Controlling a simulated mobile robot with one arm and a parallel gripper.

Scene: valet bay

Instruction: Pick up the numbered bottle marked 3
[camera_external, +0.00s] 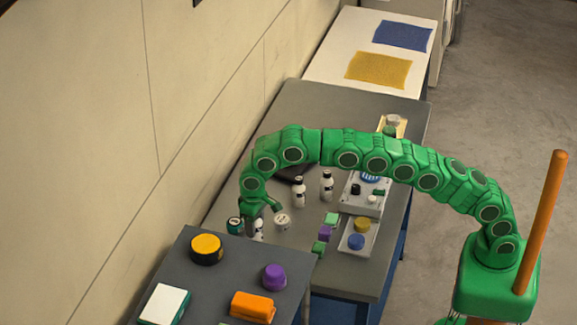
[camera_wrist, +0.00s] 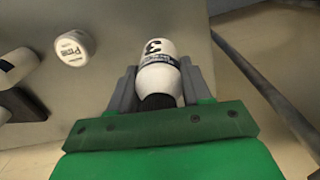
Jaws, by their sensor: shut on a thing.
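The white bottle marked 3 (camera_wrist: 158,52) with a dark cap sits between my gripper's fingers (camera_wrist: 158,76) in the wrist view, its number facing the camera. My gripper is shut on it, one finger on each side. In the external view my gripper (camera_external: 262,210) reaches down at the far left of the grey table, and part of the white bottle (camera_external: 258,230) shows below it. I cannot tell whether the bottle is touching the table.
A white round tin (camera_external: 283,220) lies beside the gripper, also in the wrist view (camera_wrist: 74,47). A teal jar (camera_external: 235,226) is at its left. Two white bottles with black caps (camera_external: 299,192) (camera_external: 326,186) stand behind. A nearer grey surface (camera_external: 225,276) holds several items. The wall is close left.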

